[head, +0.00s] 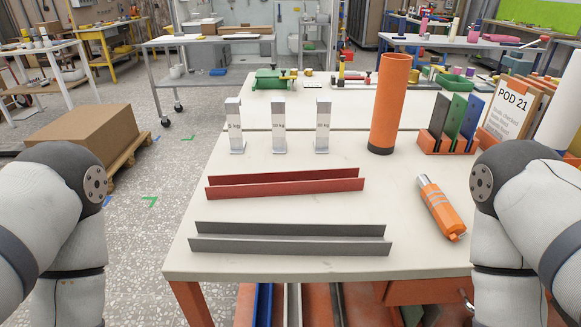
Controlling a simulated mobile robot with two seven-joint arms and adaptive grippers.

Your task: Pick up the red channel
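The red channel (285,187) is a long U-shaped piece lying on the white table (225,262), open side up, running left to right. A grey channel (290,245) of similar shape lies in front of it, nearer the table's front edge, with a gap between them. Nothing rests in or touches the red channel. My two arms come in at the left and right edges of the head view, both bent downward. Neither gripper shows in the frame.
Three upright weights (279,128) stand behind the red channel. An orange cylinder (388,105) stands to the right rear, near a rack of coloured plates (448,145). An orange tool (441,207) lies at the right. A cardboard box (82,138) sits on a pallet at left.

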